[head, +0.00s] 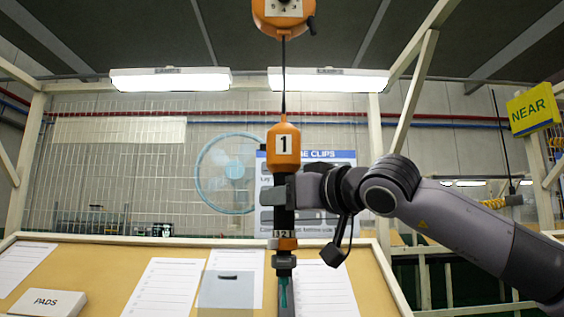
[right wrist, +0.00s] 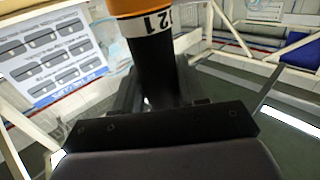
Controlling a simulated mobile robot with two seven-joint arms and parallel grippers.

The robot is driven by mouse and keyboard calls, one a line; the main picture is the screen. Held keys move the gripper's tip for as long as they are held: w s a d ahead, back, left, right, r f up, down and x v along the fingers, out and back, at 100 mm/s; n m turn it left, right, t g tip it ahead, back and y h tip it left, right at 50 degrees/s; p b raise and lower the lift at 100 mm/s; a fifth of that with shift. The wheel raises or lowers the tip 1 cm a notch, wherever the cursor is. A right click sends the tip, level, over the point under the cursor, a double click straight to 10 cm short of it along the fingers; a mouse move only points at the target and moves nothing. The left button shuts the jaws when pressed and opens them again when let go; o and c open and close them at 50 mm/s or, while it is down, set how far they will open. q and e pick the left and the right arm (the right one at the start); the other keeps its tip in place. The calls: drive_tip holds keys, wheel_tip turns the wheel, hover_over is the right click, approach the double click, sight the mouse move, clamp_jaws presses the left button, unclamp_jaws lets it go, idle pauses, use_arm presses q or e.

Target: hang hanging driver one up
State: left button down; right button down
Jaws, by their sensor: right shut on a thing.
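My right gripper (head: 284,190) comes in from the right and is shut on the black body. In the right wrist view the driver's black body (right wrist: 152,70) stands between the gripper's fingers (right wrist: 155,100). My left gripper is out of view.
Below is a tan slanted worktable (head: 100,270) with white sheets, a grey pad (head: 226,291) and a white PADS box (head: 48,303). The teal bit shows in front of the sheets. A clips sign (head: 325,165) and a fan (head: 225,172) are behind.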

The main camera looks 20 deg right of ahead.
drive_tip(key=shift+r, duration=0.4)
unclamp_jaws()
drive_tip(key=shift+f, duration=0.1)
idle(0.4)
drive_tip(key=shift+s, duration=0.15)
idle(0.4)
drive_tip(key=r+v, duration=0.2)
drive_tip(key=v, duration=0.7)
drive_tip(key=shift+s+d+b, duration=0.2)
drive_tip(key=shift+s+b, duration=0.15)
drive_tip(key=shift+b, duration=0.1)
idle(0.8)
drive_tip(key=shift+r, duration=0.1)
drive_tip(key=v, duration=0.7)
drive_tip(key=shift+b, duration=0.4)
